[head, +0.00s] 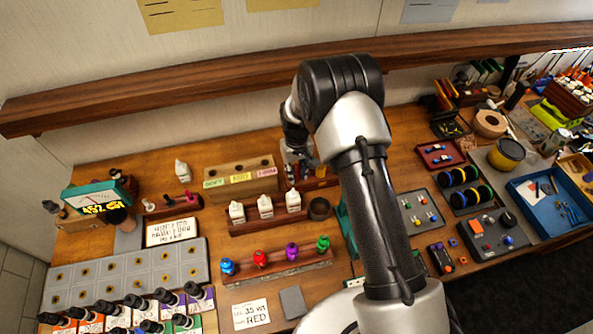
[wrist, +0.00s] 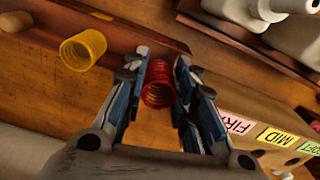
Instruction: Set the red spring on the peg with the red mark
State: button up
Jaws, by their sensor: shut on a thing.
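My gripper (wrist: 160,65) is shut on the red spring (wrist: 157,90), with one blue-and-grey finger on each side of it. In the wrist view a yellow spring (wrist: 83,50) lies apart to the left, and the wooden block with pink FIRM, yellow MID and green SOFT labels (wrist: 266,132) is at the right. In the head view my gripper (head: 298,170) is just right of that block (head: 240,178), above a dark wooden tray (head: 322,183); my arm partly covers this area. I cannot make out a peg with a red mark.
White bottles (head: 265,206) stand in a rack in front of the block. A wooden rack (head: 285,272) in front of them carries blue, red, purple and green parts. A meter (head: 95,197) stands left. A long shelf (head: 200,77) runs behind and above the bench.

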jog(key=shift+f+b, duration=0.75)
jog(key=shift+f, duration=0.15)
jog(key=o, duration=0.8)
jog(key=shift+o, duration=0.2)
notch_tip(320, 180, up, 12)
dwell(0.7)
